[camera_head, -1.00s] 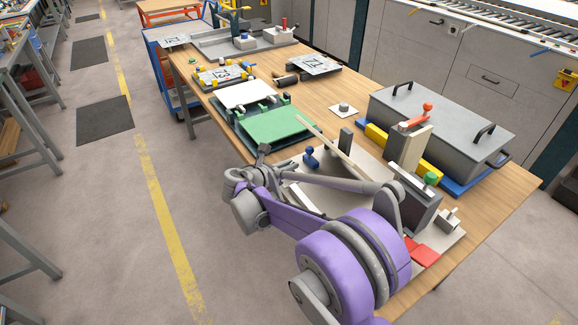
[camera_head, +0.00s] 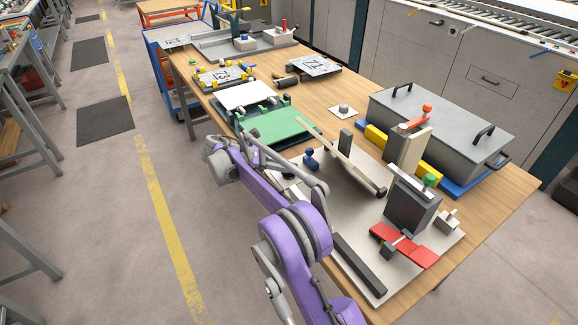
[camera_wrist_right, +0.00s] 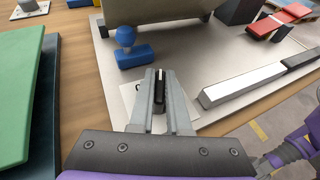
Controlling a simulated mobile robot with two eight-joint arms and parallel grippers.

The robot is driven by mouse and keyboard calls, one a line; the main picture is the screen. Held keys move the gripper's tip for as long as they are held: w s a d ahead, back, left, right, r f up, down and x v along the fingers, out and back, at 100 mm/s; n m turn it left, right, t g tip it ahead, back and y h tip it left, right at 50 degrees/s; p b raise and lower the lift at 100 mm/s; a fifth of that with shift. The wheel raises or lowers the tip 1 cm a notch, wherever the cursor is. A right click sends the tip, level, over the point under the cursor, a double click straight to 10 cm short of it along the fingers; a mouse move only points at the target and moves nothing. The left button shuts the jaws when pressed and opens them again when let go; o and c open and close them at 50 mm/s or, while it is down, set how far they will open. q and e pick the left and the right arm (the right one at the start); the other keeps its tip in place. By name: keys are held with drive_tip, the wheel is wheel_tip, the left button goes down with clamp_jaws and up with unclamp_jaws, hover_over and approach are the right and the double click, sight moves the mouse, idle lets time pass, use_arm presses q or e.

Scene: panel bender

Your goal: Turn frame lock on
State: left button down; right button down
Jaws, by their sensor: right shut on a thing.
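My right gripper (camera_wrist_right: 160,82) is shut on a small dark upright piece (camera_wrist_right: 160,103), which looks like a switch lever. It stands over a small white plate (camera_wrist_right: 129,96) at the edge of the grey fixture plate (camera_wrist_right: 189,57). No label shows, so I cannot tell from the pictures that this is the frame lock. In the head view my purple right arm reaches in from the bottom and hides most of the gripper. My left gripper is not in view.
A blue knob (camera_wrist_right: 126,42) stands just beyond the fingers and also shows in the head view (camera_head: 310,158). A green panel (camera_wrist_right: 20,80) lies to the left.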

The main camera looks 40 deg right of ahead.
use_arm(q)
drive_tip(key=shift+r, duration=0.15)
use_arm(e)
drive_tip(key=shift+m+g+y, duration=0.3)
drive_tip(key=shift+m+g, duration=0.1)
drive_tip(key=shift+m, duration=0.1)
drive_tip(key=c, duration=0.9)
unclamp_jaws()
drive_tip(key=shift+r, duration=0.1)
